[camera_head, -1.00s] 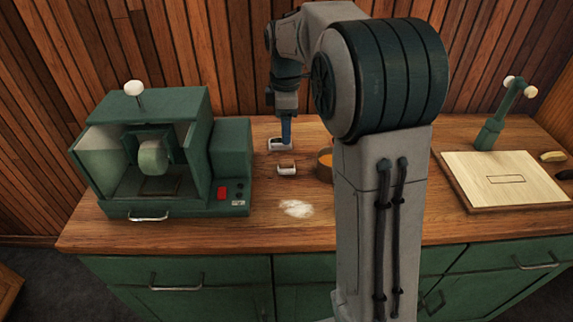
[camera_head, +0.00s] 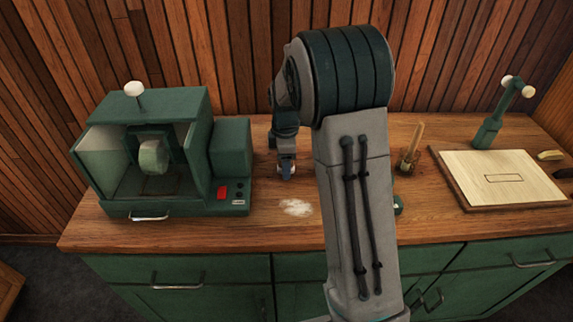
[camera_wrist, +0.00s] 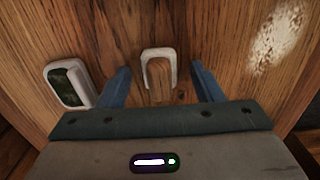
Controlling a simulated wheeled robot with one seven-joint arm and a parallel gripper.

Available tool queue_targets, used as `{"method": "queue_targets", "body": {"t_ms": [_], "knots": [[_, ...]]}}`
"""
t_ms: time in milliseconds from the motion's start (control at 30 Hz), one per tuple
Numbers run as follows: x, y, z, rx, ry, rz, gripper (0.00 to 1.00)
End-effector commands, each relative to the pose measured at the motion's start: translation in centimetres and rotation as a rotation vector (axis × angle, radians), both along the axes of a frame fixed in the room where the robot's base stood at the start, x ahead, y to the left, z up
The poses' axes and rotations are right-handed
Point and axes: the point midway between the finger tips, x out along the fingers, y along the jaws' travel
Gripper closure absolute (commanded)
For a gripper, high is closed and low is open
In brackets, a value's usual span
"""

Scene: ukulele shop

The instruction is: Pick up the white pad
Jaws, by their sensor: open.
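In the wrist view, a small white pad (camera_wrist: 147,54) with a wood-brown middle lies on the wooden counter. My gripper (camera_wrist: 161,69) is open, with one blue finger on each side of the pad and a visible gap to both. A second white-edged piece (camera_wrist: 51,71) with a dark green middle lies to the left, outside the left finger. In the head view my gripper (camera_head: 287,172) is low over the counter and covers the pad. Contact with the counter cannot be told.
A green machine (camera_head: 228,150) stands to the left of my gripper. A patch of white powder (camera_head: 296,208) lies in front. A holder with an upright stick (camera_head: 411,152), a pale board (camera_head: 500,172) and a green stand (camera_head: 489,132) are to the right. My arm hides the counter's middle.

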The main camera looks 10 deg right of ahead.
Motion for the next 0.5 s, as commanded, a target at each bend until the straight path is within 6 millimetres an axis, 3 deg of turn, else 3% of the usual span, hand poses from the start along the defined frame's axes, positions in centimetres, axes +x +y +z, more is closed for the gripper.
{"method": "queue_targets", "body": {"t_ms": [200, 367, 500], "knots": [[0.01, 0.02, -0.04, 0.000, -0.001, 0.000, 0.43], [0.01, 0.01, -0.03, 0.000, -0.001, 0.000, 0.87], [0.01, 0.01, -0.02, 0.000, -0.001, 0.000, 0.88]]}}
